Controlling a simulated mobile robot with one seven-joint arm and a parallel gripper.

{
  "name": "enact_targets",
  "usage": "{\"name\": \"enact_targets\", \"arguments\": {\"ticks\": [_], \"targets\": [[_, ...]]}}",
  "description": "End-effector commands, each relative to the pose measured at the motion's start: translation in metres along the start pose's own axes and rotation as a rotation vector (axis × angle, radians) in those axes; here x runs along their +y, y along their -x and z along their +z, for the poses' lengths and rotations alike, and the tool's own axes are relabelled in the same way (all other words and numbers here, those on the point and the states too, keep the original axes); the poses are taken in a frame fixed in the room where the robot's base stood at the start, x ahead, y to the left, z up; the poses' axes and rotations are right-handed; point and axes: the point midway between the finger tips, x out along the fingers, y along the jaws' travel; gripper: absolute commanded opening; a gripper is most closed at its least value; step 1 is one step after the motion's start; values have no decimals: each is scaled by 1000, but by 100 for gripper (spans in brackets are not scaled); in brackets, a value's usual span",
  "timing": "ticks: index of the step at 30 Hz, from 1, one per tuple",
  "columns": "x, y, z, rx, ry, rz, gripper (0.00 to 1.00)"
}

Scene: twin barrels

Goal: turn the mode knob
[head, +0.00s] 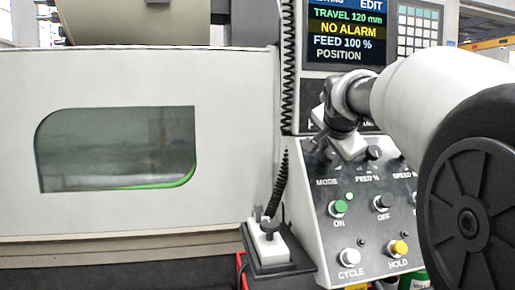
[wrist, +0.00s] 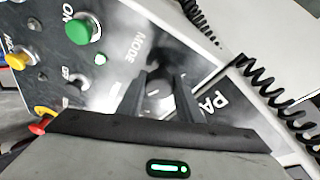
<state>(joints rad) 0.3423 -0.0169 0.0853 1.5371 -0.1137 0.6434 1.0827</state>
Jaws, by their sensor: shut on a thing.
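The mode knob (wrist: 159,94) sits between the two dark fingers of my gripper (wrist: 164,92) in the wrist view, above the printed word MODE on the sloped control panel (head: 327,222). The fingers are shut on it, one at each side. A pale line shows on the knob's face, but its exact setting is hard to read. In the head view my gripper (head: 320,146) reaches the panel's upper left from the right, and its body and fingers mostly hide the knob. The screen (head: 345,30) reads EDIT, TRAVEL 120 mm, NO ALARM and FEED 100 %.
The feed knob (head: 374,152) is close to the right of my gripper. Below are a green ON button (head: 339,207), a black OFF button (head: 383,202), a white CYCLE button (head: 350,256) and a yellow HOLD button (head: 399,248). A coiled cable (head: 279,185) hangs left of the panel.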

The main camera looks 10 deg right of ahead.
Motion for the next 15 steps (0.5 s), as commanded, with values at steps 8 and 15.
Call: {"name": "enact_targets", "arguments": {"ticks": [8, 15], "targets": [[2, -2, 0, -11, -108, 39, 10], [3, -2, 0, -14, -139, 50, 10]]}}
